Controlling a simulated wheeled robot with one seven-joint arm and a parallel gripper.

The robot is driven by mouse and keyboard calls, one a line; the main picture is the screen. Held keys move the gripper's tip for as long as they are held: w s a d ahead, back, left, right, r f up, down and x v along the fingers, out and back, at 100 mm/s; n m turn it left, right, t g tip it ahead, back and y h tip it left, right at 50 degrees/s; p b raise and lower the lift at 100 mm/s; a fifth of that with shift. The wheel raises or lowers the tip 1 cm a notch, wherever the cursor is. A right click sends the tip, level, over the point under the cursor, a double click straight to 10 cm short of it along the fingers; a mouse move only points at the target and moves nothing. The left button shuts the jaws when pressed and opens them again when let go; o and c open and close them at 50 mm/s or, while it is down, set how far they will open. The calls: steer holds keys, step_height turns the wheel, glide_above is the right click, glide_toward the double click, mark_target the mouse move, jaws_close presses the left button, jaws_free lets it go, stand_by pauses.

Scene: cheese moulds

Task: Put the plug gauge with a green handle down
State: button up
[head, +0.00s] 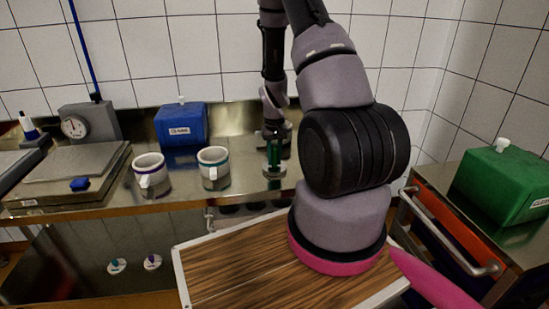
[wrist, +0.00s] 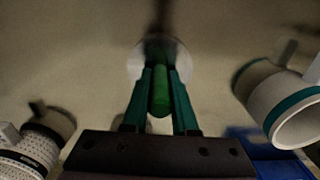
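The plug gauge with a green handle (wrist: 160,92) is upright between the two teal fingers of my gripper (wrist: 161,80) in the wrist view. The fingers lie close along both sides of the handle and look shut on it. A pale round disc (wrist: 135,62) shows beyond the fingertips, at the gauge's lower end. In the head view the gauge (head: 273,153) is at the steel bench (head: 238,186), right of the two mugs, with its disc low over or on the bench top. I cannot tell whether it touches.
A teal-banded mug (head: 214,172) and a purple-banded mug (head: 152,178) stand left of the gauge. A blue box (head: 181,125) and a dial scale (head: 88,126) are behind. A wooden board (head: 230,268) lies in front, and a green box (head: 508,183) is at right.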

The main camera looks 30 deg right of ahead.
steer(key=o, duration=0.4)
step_height(320, 180, up, 13)
steer(key=shift+f, duration=0.15)
steer(key=s+a+r+t+y, duration=0.1)
steer(key=s+a+r+t, duration=0.2)
steer(key=r, duration=0.7)
steer(key=s+a+r+t, duration=0.1)
steer(key=s+a+r, duration=0.25)
steer(key=r, duration=0.55)
steer(key=s+a+r+t, duration=0.1)
steer(key=s+a+r, duration=0.1)
steer(key=s+r, duration=0.1)
steer(key=s+a+r+t, duration=0.1)
steer(key=s+a+r, duration=0.1)
steer(key=s+r, duration=0.2)
steer(key=s+a+r+m+t+y, duration=0.1)
steer(key=s+a+r, duration=0.2)
steer(key=s, duration=0.3)
steer(key=shift+s+r, duration=0.1)
steer(key=shift+r, duration=0.25)
steer(key=shift+d, duration=0.1)
